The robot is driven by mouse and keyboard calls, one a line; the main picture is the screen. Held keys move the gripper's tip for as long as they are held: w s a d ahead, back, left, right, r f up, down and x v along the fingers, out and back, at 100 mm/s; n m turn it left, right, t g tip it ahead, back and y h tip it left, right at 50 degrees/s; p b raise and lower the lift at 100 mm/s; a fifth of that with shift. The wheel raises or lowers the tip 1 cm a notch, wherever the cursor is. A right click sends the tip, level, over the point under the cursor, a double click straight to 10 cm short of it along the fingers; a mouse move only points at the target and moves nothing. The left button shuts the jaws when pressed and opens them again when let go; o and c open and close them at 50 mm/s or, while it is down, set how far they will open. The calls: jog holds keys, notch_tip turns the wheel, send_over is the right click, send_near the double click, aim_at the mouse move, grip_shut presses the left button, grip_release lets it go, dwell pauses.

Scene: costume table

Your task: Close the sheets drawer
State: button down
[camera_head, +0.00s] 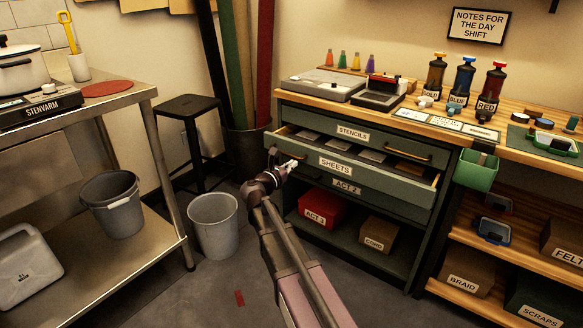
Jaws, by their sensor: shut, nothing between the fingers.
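The sheets drawer (390,184) is a green drawer with a "SHEETS" label, in the green cabinet right of centre. It stands pulled out, and several flat pieces show inside it. My gripper (293,163) is shut and empty. It appears in front of the left part of the drawer's front, left of the label. I cannot tell whether its tips touch the front. My gripper and wrist partly cover the handle area at the left of the drawer.
The stencils drawer (315,124) above looks shut. A green bin (477,171) hangs right. A grey bucket (213,226) and black stool (187,106) stand left.

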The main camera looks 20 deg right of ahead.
aim_at(312, 150)
jog(key=x, duration=1)
jog(key=shift+w+d, duration=0.2)
